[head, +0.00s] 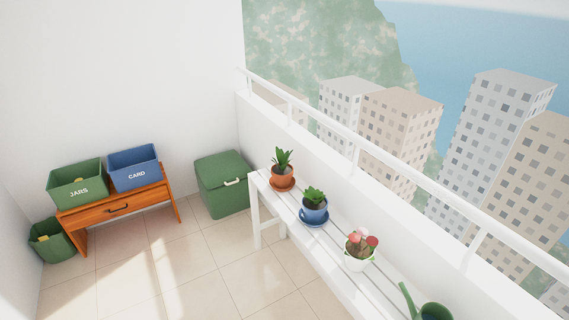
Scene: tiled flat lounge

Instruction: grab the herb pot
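Three potted plants stand in a row on a white slatted bench. A terracotta pot (282,184) with upright pointed green leaves stands on a saucer at the far end. A blue pot (314,209) with a bushy, leafy green plant stands on a blue saucer in the middle; it looks most like a herb pot, though no label shows. Neither of my grippers is in view.
The bench (335,245) runs along a parapet with a white railing (353,160). A green watering can (433,311) is cut off at the bottom edge. A green lidded box (222,187) and a wooden table (120,207) with two bins stand behind. The tiled floor left of the bench is clear.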

